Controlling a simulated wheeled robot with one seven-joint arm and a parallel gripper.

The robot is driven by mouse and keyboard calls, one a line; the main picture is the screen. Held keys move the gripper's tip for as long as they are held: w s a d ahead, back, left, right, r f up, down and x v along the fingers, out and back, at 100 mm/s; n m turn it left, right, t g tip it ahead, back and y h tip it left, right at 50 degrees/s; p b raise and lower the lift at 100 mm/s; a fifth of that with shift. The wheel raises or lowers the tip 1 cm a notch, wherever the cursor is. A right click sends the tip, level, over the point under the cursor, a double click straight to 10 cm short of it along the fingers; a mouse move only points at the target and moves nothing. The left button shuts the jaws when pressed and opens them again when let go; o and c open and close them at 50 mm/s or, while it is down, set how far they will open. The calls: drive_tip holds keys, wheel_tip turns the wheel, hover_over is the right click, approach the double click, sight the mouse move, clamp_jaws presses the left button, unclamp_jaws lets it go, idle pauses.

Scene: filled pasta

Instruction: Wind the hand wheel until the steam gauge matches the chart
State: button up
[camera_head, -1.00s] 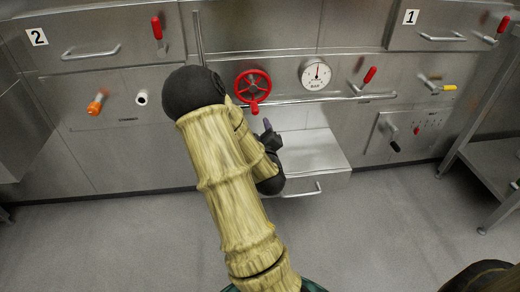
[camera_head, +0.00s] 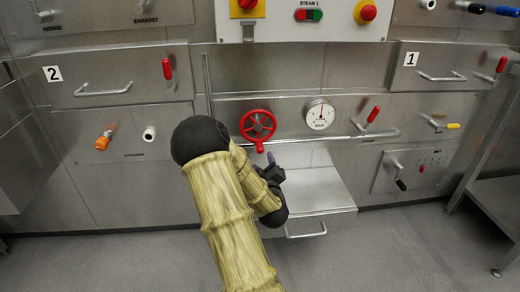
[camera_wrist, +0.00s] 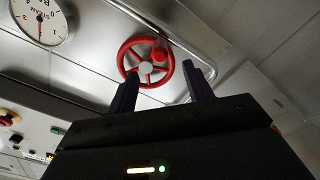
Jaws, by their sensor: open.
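The red hand wheel (camera_head: 257,125) is on the steel panel in the head view, with its handle knob at the bottom of the rim. It also shows in the wrist view (camera_wrist: 146,68), beyond the two fingers. The round white steam gauge (camera_head: 320,115) is just right of the wheel. In the wrist view the gauge (camera_wrist: 40,22) is at the top left, partly cut off. My gripper (camera_head: 270,166) is below the wheel, apart from it. In the wrist view my gripper (camera_wrist: 160,85) is open, its dark fingers spread and nothing between them. I see no chart.
A horizontal rail (camera_head: 345,139) runs below the wheel and gauge. A steel shelf (camera_head: 310,190) juts out beneath. A control box (camera_head: 300,22) marked STEAM 1 is above.

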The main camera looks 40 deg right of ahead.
sight(261, 152)
drive_tip(key=shift+p+x, duration=0.35)
drive_tip(key=shift+x, duration=4.4)
